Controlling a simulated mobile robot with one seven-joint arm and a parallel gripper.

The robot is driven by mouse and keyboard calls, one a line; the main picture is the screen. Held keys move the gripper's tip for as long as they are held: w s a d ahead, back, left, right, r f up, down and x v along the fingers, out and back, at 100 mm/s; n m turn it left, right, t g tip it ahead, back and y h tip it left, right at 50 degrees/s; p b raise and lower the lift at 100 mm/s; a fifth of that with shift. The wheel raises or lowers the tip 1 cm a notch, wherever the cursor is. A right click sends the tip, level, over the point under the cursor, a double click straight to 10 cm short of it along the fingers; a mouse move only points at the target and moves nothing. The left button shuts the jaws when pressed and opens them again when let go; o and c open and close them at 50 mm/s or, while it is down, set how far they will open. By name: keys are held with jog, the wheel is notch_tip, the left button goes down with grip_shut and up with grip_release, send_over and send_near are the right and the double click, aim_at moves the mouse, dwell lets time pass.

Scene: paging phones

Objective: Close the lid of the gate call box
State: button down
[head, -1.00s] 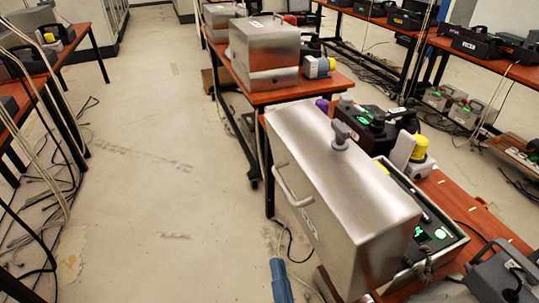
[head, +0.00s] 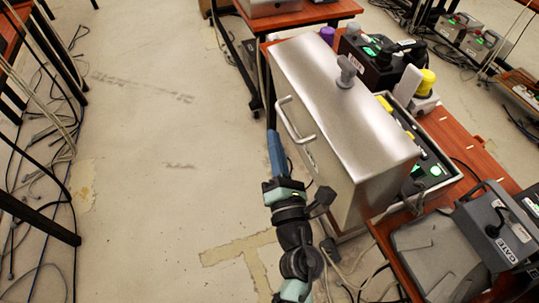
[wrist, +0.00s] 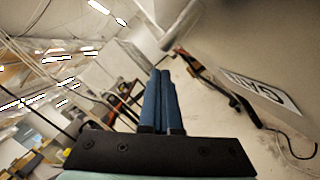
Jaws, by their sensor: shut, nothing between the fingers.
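A large brushed-steel lid (head: 335,100) with a side handle (head: 293,119) stands raised. Beside it, on the right, lies an exposed panel (head: 435,170) with green lights. A smaller grey unit marked GATE (head: 500,235) stands on the table at lower right, its lid state unclear. My gripper (head: 274,138) has blue fingers held together, with nothing between them. In the wrist view the fingers (wrist: 160,78) point away from the camera, and a tilted white label (wrist: 265,93) on a pale surface is hard to read.
The red-brown table (head: 465,145) also carries a dark unit (head: 370,65), a yellow-capped item (head: 425,88) and a purple-capped item (head: 327,36). Cables (head: 350,275) hang near the table's lower edge. The floor (head: 150,150) to the left is open.

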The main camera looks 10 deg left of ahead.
jog(key=shift+w+d+r, duration=0.3)
jog(key=shift+d+r, duration=0.2)
jog(key=shift+r+p, duration=0.15)
jog(key=shift+p, duration=0.2)
